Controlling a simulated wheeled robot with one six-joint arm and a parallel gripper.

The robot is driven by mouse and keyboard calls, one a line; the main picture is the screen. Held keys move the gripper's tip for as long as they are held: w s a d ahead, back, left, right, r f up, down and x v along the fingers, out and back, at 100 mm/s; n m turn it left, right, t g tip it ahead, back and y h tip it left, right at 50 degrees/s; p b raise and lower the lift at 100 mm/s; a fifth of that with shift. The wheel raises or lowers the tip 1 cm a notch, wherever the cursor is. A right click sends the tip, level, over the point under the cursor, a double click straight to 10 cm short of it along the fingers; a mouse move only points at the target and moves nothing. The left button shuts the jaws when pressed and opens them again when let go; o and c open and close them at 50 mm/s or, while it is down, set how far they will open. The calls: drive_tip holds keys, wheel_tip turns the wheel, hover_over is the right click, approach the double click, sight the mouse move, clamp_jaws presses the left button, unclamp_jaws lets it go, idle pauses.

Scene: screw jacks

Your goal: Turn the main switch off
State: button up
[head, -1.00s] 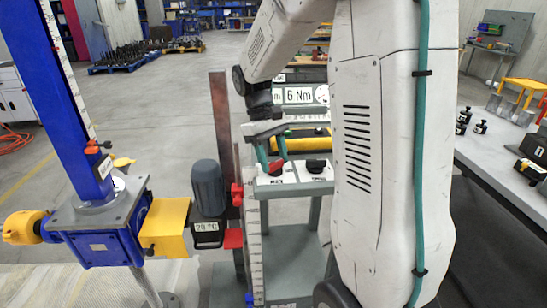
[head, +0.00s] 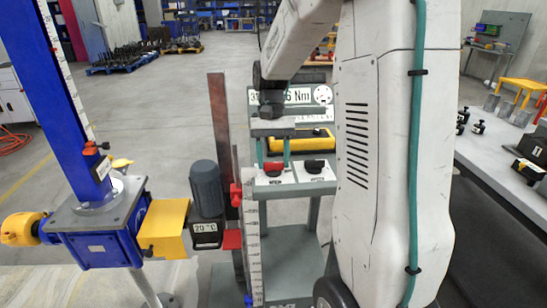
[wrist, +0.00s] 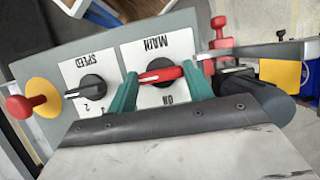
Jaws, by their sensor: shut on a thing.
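The main switch (wrist: 160,74) is a red handle on a dark round base, on a white plate marked MAIN and ON, upside down in the wrist view. The ON mark is on the near side; no OFF mark shows. My gripper (wrist: 159,80) has its teal fingers at the two ends of the red handle, shut on it. The handle lies nearly straight across between the fingers. In the head view my gripper (head: 274,153) reaches down to the grey panel, and the switch is small and partly hidden.
A red clamp (wrist: 220,40) on a metal bar is close to my right finger. A blue jack column (head: 62,90) stands left of the panel.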

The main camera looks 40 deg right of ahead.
idle(0.4)
drive_tip(key=o, duration=1)
